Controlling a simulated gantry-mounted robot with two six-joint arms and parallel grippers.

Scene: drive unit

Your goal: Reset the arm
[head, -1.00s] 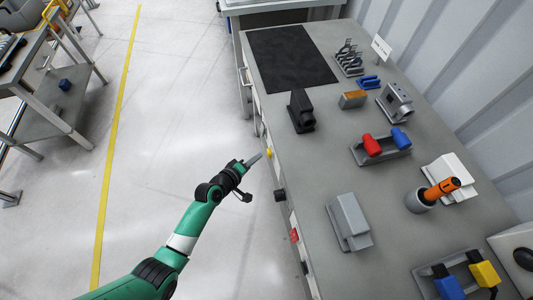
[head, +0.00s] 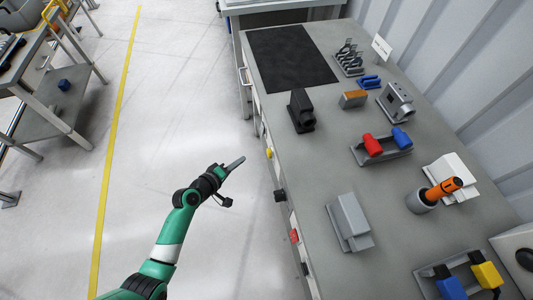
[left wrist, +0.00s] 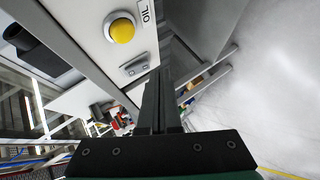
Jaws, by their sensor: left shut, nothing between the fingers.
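My left gripper (head: 236,163) is out over the bare floor, to the left of the workbench (head: 290,170) in the head view. Its fingers are shut with nothing between them and touch nothing. In the left wrist view the closed dark fingers (left wrist: 160,100) point up the picture, with a yellow button (left wrist: 122,30) labelled "OIL" on the bench's front panel to their upper left. The same yellow button shows in the head view (head: 269,153), right of the gripper. My right gripper is not in view.
On the bench stand a black block (head: 301,110), a holder with red and blue parts (head: 384,153), a grey block (head: 349,222) and an orange-handled tool (head: 441,189). A black knob (head: 280,195) juts from the bench front. The floor left of the bench is clear.

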